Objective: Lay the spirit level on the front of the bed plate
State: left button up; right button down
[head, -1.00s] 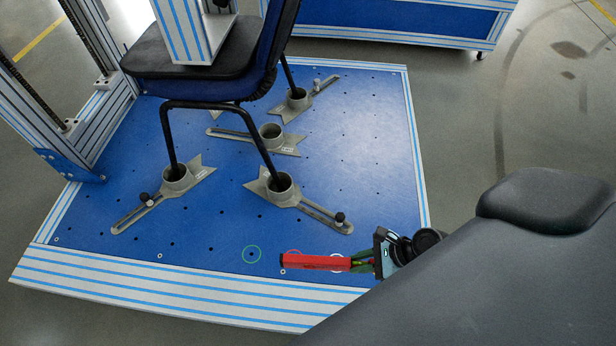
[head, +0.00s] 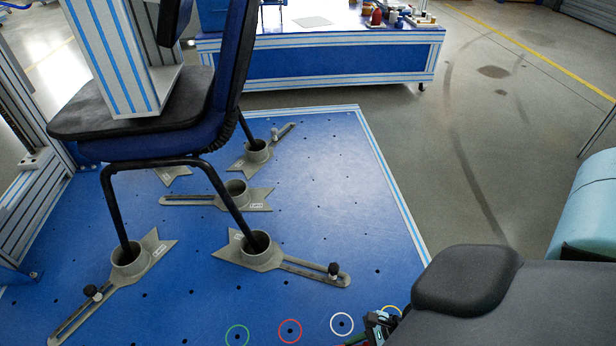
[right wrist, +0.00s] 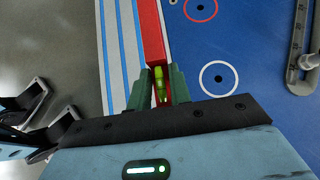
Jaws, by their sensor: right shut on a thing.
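My right gripper (right wrist: 160,88) is shut on the red spirit level (right wrist: 151,35), with its green fingers either side of the yellow-green vial. The level runs along the line between the blue bed plate (right wrist: 228,125) and its striped front rail (right wrist: 118,45); I cannot tell whether it touches. My left gripper (right wrist: 42,112) shows in the right wrist view, dark fingers apart and empty.
A chair (head: 165,125) stands on the plate, its legs in grey cup clamps (head: 262,252). A striped column (head: 115,55) presses on its seat. A blue bench (head: 330,65) with small items stands behind. Floor at right is open.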

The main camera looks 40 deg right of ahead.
jog(key=w+a+b, duration=0.1)
jog(key=w, duration=0.3)
jog(key=w+a+f+b, duration=0.1)
jog(key=w+a, duration=0.1)
jog(key=w, duration=0.2)
jog(key=w+a+b, duration=0.2)
jog(key=w, duration=0.3)
jog(key=shift+w+f, duration=0.1)
jog(key=shift+f, duration=0.15)
jog(key=shift+w+a, duration=0.2)
jog(key=shift+w, duration=0.25)
notch_tip(320, 180, down, 4)
jog(key=b, duration=0.3)
jog(key=shift+r, duration=0.25)
pick_arm(q)
notch_tip(320, 180, down, 7)
jog(key=shift+s, duration=0.35)
jog(key=shift+s+g, duration=0.1)
jog(key=shift+g, duration=0.2)
jog(key=shift+s, duration=0.1)
jog(key=shift+f, duration=0.1)
pick_arm(e)
jog(key=c, duration=1.3)
grip_release()
jog(key=shift+s+f, duration=0.1)
